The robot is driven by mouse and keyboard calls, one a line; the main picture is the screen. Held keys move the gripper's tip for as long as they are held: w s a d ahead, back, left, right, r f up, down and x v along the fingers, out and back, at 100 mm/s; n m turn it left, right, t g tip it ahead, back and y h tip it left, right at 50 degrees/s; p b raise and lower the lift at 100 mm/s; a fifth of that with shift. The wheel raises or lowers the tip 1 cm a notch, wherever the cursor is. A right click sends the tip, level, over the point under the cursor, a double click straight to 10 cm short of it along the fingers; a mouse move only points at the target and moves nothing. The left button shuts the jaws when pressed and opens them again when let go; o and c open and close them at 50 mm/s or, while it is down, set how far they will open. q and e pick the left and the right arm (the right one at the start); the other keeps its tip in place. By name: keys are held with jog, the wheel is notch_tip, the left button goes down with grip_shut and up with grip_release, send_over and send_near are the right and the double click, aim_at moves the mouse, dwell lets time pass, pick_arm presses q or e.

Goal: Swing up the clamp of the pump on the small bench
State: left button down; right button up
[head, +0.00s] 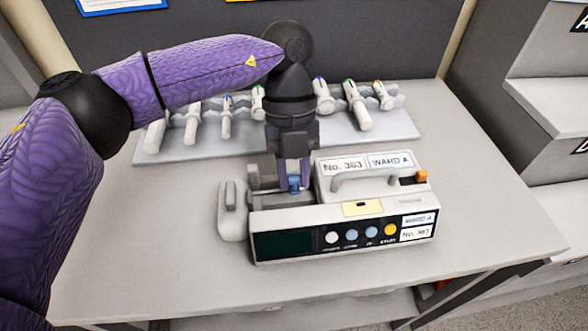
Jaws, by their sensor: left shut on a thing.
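The pump (345,225) stands on the small bench (490,200), a pale box with a dark screen, several round buttons, a top handle and labels reading No. 363 and WARD A. My left gripper (292,184) points down at the left part of the pump's top, behind its front panel. It is shut on a small part with blue showing between the fingers, which looks like part of the clamp; the fingers hide most of it. A rounded pale grey piece (232,212) sticks out at the pump's left side. My right gripper is not in view.
A pale rack (395,122) with several white handheld items with coloured ends stands behind the pump, close to my left gripper. A dark panel (390,40) rises at the back. Bench top is clear right and front-left. Grey shelves (550,110) stand at the right.

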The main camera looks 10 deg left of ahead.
pick_arm(q)
jog(key=shift+w+a+r+g+h, duration=0.15)
jog(key=shift+w+g+h, duration=0.1)
jog(key=shift+g, duration=0.25)
jog(key=shift+w+r+g+h, duration=0.15)
jog(key=shift+w+g, duration=0.1)
jog(key=shift+g, duration=0.25)
